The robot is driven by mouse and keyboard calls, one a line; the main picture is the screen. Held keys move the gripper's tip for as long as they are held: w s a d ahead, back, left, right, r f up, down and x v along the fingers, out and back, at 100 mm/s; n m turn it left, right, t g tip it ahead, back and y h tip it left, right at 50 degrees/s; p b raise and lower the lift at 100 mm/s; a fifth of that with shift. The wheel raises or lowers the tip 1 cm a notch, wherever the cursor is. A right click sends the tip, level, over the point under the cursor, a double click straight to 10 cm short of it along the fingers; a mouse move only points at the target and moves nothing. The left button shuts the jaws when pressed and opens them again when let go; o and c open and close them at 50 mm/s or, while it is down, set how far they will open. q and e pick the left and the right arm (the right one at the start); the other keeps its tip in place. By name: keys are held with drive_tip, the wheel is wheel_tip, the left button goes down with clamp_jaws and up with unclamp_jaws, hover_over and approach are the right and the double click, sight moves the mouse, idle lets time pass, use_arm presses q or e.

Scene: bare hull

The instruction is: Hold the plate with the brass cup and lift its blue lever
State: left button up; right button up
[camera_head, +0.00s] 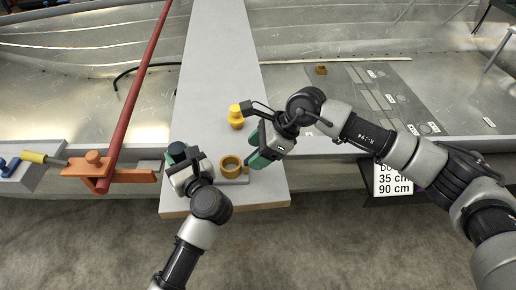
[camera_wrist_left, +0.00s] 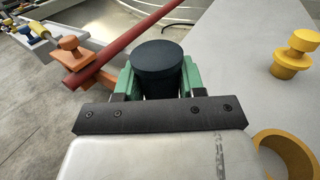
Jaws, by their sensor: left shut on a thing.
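The brass cup (camera_head: 229,167), an open yellow ring shape, stands on a small grey plate (camera_head: 238,180) near the front end of the plank. Its rim also shows at the lower right of the left wrist view (camera_wrist_left: 290,152). My left gripper (camera_head: 180,158) is just left of the cup, its green fingers shut on a dark blue, round-topped knob (camera_wrist_left: 157,62). Whether this knob joins the plate as its lever is hidden by the gripper. My right gripper (camera_head: 262,150) is up and right of the cup, apart from it; its finger gap is not clear.
A yellow knob (camera_head: 236,116) stands on the grey plank (camera_head: 215,60) behind the cup. A red bar (camera_head: 137,85) and an orange clamp (camera_head: 95,168) lie to the left. A dark flat panel (camera_head: 370,95) is at right. The plank behind the yellow knob is clear.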

drive_tip(key=v, duration=1.2)
use_arm(q)
drive_tip(key=o, duration=1.1)
